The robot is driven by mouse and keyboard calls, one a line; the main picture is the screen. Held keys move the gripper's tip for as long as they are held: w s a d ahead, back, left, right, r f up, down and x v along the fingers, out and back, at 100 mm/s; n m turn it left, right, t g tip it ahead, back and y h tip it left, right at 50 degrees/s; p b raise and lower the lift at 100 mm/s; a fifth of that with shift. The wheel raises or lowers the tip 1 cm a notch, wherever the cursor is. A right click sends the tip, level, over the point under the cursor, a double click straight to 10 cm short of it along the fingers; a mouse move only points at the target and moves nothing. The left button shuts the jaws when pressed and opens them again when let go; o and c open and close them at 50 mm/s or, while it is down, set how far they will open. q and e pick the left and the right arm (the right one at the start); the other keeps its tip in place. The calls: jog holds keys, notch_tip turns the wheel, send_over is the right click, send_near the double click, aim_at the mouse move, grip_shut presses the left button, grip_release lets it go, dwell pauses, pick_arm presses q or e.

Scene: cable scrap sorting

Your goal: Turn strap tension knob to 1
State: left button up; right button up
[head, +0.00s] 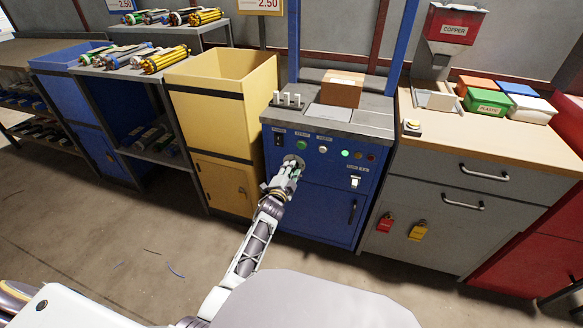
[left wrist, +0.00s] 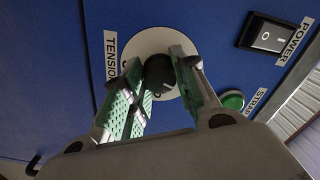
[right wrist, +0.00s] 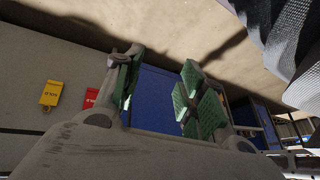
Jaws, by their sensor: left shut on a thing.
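The black tension knob (left wrist: 158,74) sits on a pale round dial (left wrist: 136,56) beside the "TENSION" label (left wrist: 111,55) on the blue machine panel. My left gripper (head: 289,169) reaches the front of the strapping machine (head: 318,205) and is shut on the knob, with green-padded fingers on both sides of it. The dial's numbers and the knob's pointer cannot be read. In the left wrist view, the green strap button (left wrist: 232,100) and the power switch (left wrist: 268,40) are to the right of the knob. My right gripper (right wrist: 160,85) is open and empty, seen only in its wrist view.
A cardboard box (head: 342,88) lies on the machine's top. A yellow bin (head: 221,77) stands to its left. A grey drawer cabinet (head: 455,190) with coloured bins stands to its right. The floor in front is mostly clear, with a few wire scraps.

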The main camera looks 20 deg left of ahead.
pick_arm(q)
jog(key=shift+n+p, duration=0.95)
jog(key=shift+n, duration=1.05)
pick_arm(e)
jog(key=shift+g+h, duration=0.4)
jog(key=shift+w+d+v, duration=0.1)
jog(key=shift+w+v, duration=0.05)
jog(key=shift+v, duration=0.7)
jog(key=shift+w+d+v, duration=0.1)
jog(key=shift+w+v, duration=0.1)
jog(key=shift+v, duration=0.65)
jog(key=shift+w+d+v, duration=0.1)
jog(key=shift+w+v, duration=0.05)
jog(key=shift+v, duration=0.65)
pick_arm(q)
jog(key=shift+f, duration=0.1)
pick_arm(e)
jog(key=shift+r, duration=0.15)
pick_arm(q)
jog(key=o, duration=1)
jog(key=shift+s, duration=0.1)
pick_arm(e)
jog(key=shift+a, duration=0.1)
pick_arm(q)
jog(key=shift+s+a, duration=0.15)
jog(key=shift+s, duration=2.8)
jog(key=shift+s+a, duration=0.1)
jog(key=shift+s, duration=2.85)
